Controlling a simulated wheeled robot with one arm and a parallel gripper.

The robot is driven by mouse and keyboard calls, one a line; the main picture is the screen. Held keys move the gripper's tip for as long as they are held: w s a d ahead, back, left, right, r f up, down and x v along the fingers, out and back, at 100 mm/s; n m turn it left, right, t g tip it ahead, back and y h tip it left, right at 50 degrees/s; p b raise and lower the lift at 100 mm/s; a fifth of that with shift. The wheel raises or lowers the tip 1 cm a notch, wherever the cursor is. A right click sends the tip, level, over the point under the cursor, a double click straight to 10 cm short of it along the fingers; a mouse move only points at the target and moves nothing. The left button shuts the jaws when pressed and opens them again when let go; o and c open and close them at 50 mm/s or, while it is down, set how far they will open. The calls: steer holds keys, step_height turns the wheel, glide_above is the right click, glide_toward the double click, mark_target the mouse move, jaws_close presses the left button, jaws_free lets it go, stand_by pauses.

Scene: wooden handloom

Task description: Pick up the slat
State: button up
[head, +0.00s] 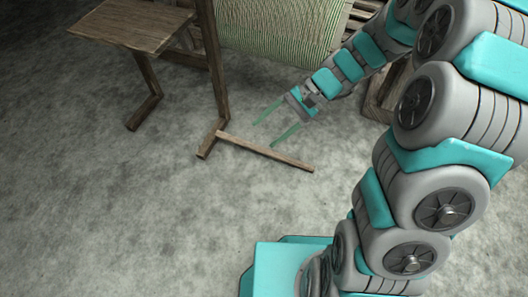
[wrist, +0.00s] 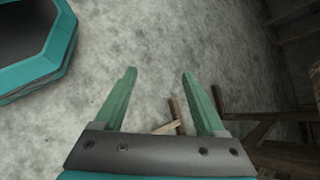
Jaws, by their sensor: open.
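A narrow brown wooden slat (head: 268,152) lies low over the grey floor in the head view. Its left end meets the foot of a loom leg; its right end is free. I cannot tell whether it is attached. My gripper (head: 264,135) is open and empty, with its two green fingers pointing down-left, close above the slat in the picture. I cannot tell the height gap. In the wrist view my gripper (wrist: 158,72) has bare floor between its fingertips. Short wooden pieces (wrist: 176,115) show between the fingers near their base; which one is the slat is unclear.
The wooden loom stands behind, with a bench-like board (head: 130,25), a leg (head: 215,65) and striped green cloth (head: 285,30). Loom timbers (wrist: 290,15) fill the right side of the wrist view. The floor (head: 110,220) at the front left is clear.

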steer(key=w+f+m+t+y, duration=0.1)
steer(key=w+f+m+y, duration=0.15)
steer(key=w+f, duration=0.45)
steer(key=m+t+y+b, duration=0.1)
steer(key=m+t+b, duration=0.3)
steer(key=m+t, duration=0.65)
glide_toward(272, 153)
steer(key=w+m+g, duration=0.1)
steer(key=w+a+r+m+g, duration=0.1)
steer(key=g, duration=0.1)
steer(key=shift+w+a, duration=0.15)
steer(key=shift+w, duration=0.05)
steer(key=shift+f, duration=0.3)
steer(key=shift+x, duration=3.85)
jaws_close()
